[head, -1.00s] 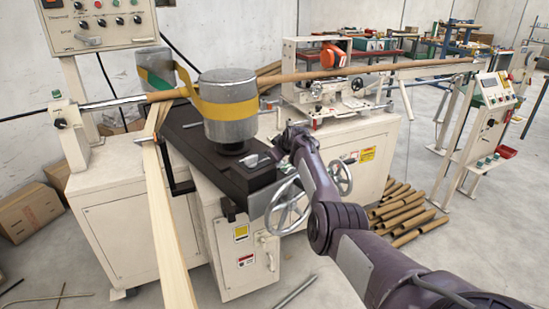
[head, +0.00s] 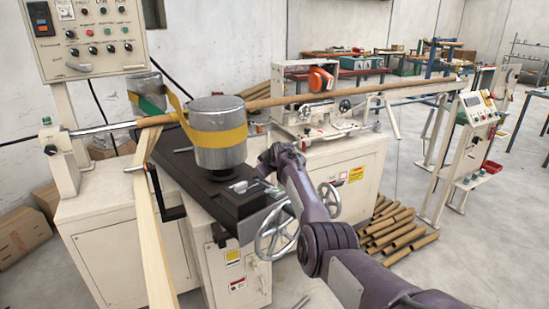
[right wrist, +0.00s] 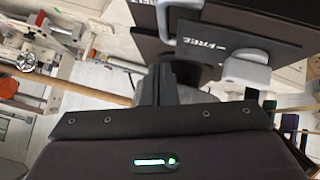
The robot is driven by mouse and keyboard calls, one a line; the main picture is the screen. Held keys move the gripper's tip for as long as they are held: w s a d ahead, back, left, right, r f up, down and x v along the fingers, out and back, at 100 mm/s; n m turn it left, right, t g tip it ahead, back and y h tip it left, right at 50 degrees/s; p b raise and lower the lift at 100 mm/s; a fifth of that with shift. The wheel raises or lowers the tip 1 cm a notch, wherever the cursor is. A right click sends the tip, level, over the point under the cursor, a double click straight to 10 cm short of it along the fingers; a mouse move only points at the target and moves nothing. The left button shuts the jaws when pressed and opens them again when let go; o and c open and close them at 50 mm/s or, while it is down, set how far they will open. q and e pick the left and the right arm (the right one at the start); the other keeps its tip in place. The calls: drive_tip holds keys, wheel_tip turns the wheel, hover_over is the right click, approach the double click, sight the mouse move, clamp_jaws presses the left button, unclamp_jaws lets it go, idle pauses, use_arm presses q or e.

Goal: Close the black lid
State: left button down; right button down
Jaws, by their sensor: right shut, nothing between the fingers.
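The black lid (head: 190,178) looks like the long dark top on the cream cabinet, below the grey roller (head: 219,135), with a small metal handle (head: 242,187) near its front end. I cannot tell its angle from the head view. My right gripper (right wrist: 167,88) is shut and empty, seen in the right wrist view close to dark panels (right wrist: 200,45) with white lettering and a grey fitting. I cannot tell whether it touches them. In the head view its arm reaches the right side of the dark top, and its fingertips are hidden. My left gripper is not in view.
A spoked handwheel (head: 277,233) stands just below my right arm. A long brown tube (head: 340,95) runs across above the machines. Yellow tape wraps the roller. Cardboard tubes (head: 398,228) lie on the floor at right, beside open floor.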

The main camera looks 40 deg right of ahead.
drive_tip(key=shift+v, duration=1.2)
drive_tip(key=d+b+v, duration=0.1)
drive_tip(key=v, duration=0.6)
drive_tip(key=shift+s+a, duration=0.2)
drive_tip(key=shift+r, duration=0.1)
